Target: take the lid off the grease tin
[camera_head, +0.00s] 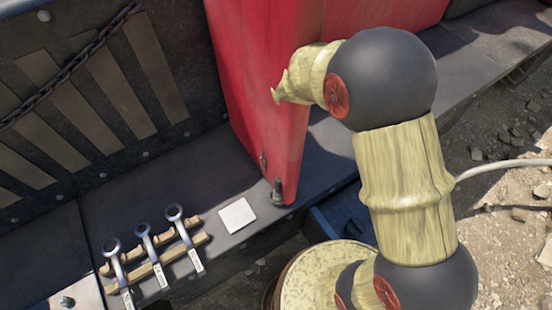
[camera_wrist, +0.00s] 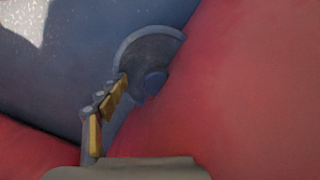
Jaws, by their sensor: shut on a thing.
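In the wrist view my gripper (camera_wrist: 120,82) shows as a slim finger with brass-coloured pads, reaching up from the bottom left of centre. Its tip meets the left edge of a grey round piece (camera_wrist: 145,48) with a darker round middle. The gripper is shut on this piece. The piece is partly cut off by a red surface on the right, and I cannot tell whether it is the grease tin's lid. No grease tin can be made out in either view.
The red panel (camera_head: 265,110) stands on a dark ledge, with bolts (camera_head: 278,188) at its foot. A wooden rack with several ring spanners (camera_head: 150,255) and a white square (camera_head: 237,215) lie left of it. A slatted dark wall (camera_head: 90,100) stands behind. Rubble lies at right.

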